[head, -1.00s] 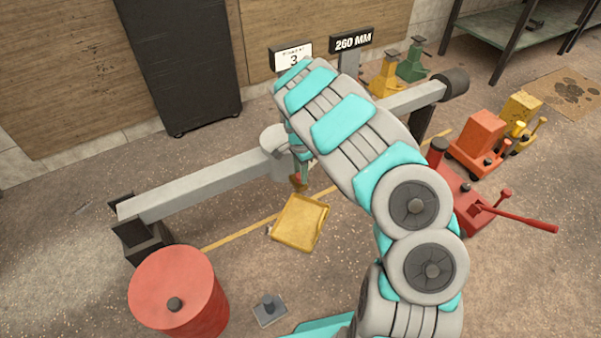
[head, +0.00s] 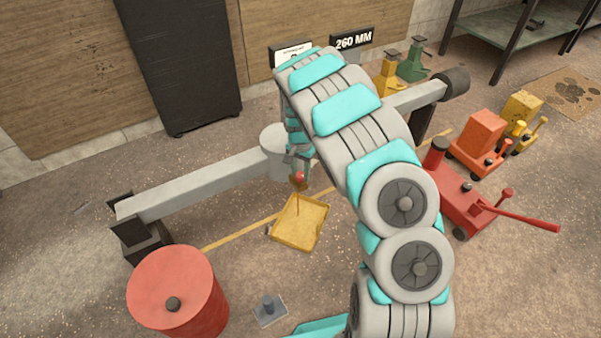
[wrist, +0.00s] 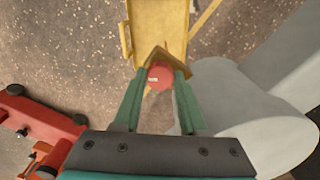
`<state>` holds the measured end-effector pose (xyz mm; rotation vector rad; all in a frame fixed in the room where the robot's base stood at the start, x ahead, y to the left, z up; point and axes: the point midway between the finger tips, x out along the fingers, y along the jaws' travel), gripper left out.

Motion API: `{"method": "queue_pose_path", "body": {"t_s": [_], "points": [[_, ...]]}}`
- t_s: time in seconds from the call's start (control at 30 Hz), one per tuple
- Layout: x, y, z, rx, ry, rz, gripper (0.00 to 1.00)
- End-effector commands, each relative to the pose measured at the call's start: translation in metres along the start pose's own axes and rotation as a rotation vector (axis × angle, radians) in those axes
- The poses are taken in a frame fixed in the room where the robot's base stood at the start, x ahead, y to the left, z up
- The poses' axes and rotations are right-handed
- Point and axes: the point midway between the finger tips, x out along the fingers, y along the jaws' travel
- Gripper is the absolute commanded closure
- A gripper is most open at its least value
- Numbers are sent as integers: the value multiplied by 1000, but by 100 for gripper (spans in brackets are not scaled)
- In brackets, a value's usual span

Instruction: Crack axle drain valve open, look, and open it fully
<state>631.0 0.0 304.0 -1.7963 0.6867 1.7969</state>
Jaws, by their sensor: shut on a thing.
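The axle (head: 205,184) is a long grey beam with a round housing (head: 276,152) in the middle. The drain valve has a red knob (head: 299,177) on a brass-coloured body; in the wrist view the knob (wrist: 160,76) sits between both fingers. My gripper (head: 297,166) is shut on this knob beside the housing. A yellow tray (head: 306,235) lies on the floor below the valve. A thin brown line, looking like a stream, runs from the valve toward the tray. The far side of the housing is hidden by my arm.
A red drum (head: 172,290) stands front left. A red floor jack (head: 465,205) with a long handle and an orange jack (head: 478,142) are at right. A small grey plate with a peg (head: 270,309) lies in front. Signs (head: 351,39) stand behind the axle.

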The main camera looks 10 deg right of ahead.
Motion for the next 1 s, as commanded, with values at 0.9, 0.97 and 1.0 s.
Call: {"method": "queue_pose_path", "body": {"t_s": [0.9,0.97,1.0], "points": [[-1,0,-1,-84,1,-1,36],[0,0,0,-84,1,-1,29],[0,0,0,-84,1,-1,29]]}}
